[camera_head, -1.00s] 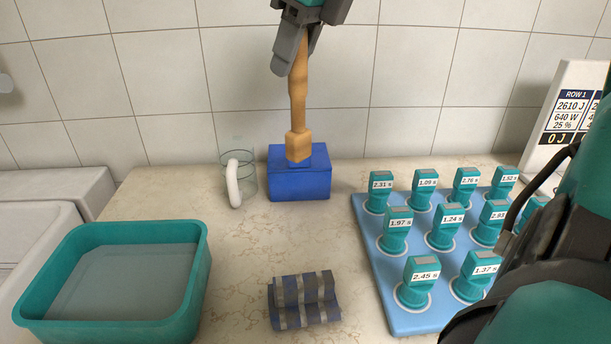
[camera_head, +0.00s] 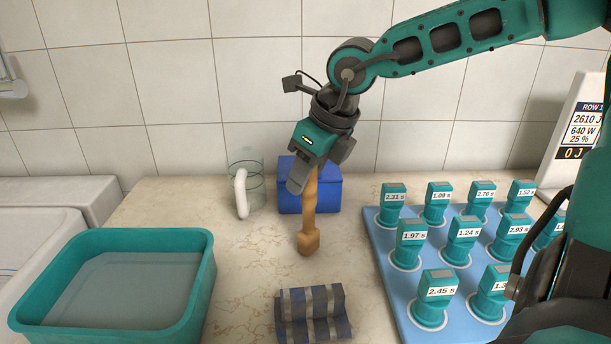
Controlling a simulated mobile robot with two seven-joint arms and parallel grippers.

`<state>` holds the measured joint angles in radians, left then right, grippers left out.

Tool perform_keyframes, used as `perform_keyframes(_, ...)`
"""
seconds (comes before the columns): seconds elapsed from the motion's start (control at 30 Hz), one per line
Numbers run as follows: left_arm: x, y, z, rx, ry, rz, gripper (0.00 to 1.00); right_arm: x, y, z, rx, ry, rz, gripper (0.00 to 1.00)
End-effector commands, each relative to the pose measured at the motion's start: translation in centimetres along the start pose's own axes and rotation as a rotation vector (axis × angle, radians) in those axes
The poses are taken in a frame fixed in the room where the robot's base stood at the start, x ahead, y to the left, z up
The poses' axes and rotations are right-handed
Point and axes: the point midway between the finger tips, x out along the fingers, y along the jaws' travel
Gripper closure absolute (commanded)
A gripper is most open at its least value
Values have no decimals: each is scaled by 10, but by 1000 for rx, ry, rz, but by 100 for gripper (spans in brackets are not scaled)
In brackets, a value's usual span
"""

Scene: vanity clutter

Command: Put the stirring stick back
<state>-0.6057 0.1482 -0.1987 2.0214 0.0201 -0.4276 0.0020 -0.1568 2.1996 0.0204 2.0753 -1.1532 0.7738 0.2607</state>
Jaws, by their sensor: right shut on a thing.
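The stirring stick (camera_head: 308,225) is light brown wood with a thicker block at its lower end. My right gripper (camera_head: 303,175) is shut on its upper part and holds it nearly upright. The stick's lower end is in front of the blue box (camera_head: 325,190) and behind the grey-blue striped rest (camera_head: 312,318). I cannot tell whether that end touches the counter. The rest looks empty. My left gripper is not in view.
A glass mug with a white handle (camera_head: 241,193) stands left of the blue box. A teal basin (camera_head: 190,318) is at the left. A blue board (camera_head: 398,290) with several labelled teal pieces is at the right. A display sign (camera_head: 578,125) stands behind it.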

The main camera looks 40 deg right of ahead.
Motion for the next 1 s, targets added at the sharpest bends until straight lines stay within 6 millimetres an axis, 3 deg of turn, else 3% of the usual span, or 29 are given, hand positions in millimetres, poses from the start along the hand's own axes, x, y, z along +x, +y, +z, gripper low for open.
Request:
perform_keyframes(0.37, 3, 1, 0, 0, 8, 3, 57, 5, 0, -2, -1, -2, 0, 100)
perform_keyframes(0.4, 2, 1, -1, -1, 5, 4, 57, 4, 0, -2, 0, -1, 0, 65)
perform_keyframes(0.6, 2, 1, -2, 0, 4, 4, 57, 4, 0, -1, 0, 0, 0, 46)
perform_keyframes(0.67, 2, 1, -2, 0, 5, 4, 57, 4, 0, -1, 0, 0, 0, 42)
perform_keyframes(1.0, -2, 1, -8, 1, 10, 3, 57, -1, 0, 0, -1, 1, -1, 42)
